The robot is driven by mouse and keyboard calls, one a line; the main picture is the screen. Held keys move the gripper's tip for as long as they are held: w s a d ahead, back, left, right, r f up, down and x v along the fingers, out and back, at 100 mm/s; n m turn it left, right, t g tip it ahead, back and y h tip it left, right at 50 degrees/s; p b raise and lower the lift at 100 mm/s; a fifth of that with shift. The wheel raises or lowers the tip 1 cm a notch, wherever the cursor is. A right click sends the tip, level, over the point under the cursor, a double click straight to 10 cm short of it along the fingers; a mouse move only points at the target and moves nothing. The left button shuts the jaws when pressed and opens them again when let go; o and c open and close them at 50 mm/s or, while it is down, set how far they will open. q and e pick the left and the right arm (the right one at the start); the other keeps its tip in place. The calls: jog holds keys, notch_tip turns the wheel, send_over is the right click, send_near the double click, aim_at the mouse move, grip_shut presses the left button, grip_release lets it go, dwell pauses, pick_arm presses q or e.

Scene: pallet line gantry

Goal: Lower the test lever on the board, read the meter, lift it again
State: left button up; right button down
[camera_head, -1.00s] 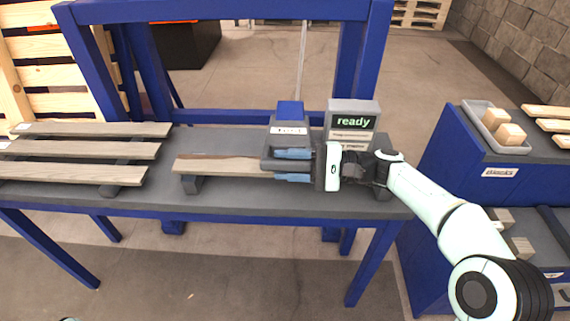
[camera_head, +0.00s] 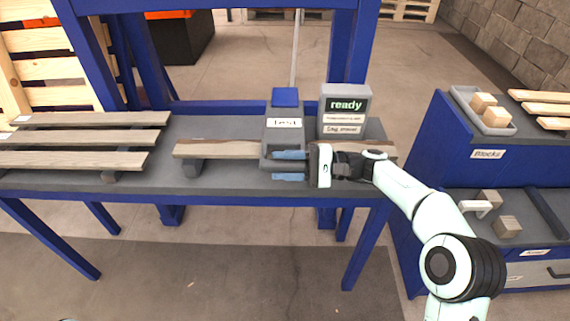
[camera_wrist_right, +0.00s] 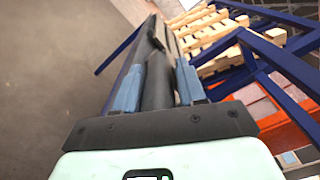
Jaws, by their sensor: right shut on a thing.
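The grey test unit (camera_head: 284,131) has a blue top and a "Test" label, and stands over the wooden board (camera_head: 218,149) on the bench. The dark lever bar (camera_wrist_right: 158,85) lies between the blue fingers in the right wrist view. My right gripper (camera_head: 288,167) comes from the right, at the front of the test unit, and is shut on this bar. The fingers hide part of it, so its exact angle is unclear. The meter (camera_head: 345,104) stands behind and to the right, its screen reading "ready" in green. My left gripper is out of view.
Slats on bearers (camera_head: 85,137) lie at the bench's left. A blue gantry frame (camera_head: 225,107) rises behind. At right, a blue cabinet (camera_head: 425,150) carries a tray (camera_head: 502,127) of wooden blocks. The bench front (camera_head: 235,184) is clear.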

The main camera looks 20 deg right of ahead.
jog(key=shift+w+d+f, duration=0.1)
jog(key=shift+w+d, duration=0.1)
jog(key=shift+w, duration=0.05)
jog(key=c, duration=0.9)
grip_release()
jog(key=shift+w+f, duration=0.1)
jog(key=shift+w, duration=0.1)
jog(key=shift+s, duration=0.15)
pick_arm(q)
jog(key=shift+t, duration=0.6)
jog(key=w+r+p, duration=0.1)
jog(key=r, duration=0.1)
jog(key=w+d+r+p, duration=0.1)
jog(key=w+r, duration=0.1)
pick_arm(e)
jog(key=v, duration=1.3)
jog(key=shift+d, duration=0.15)
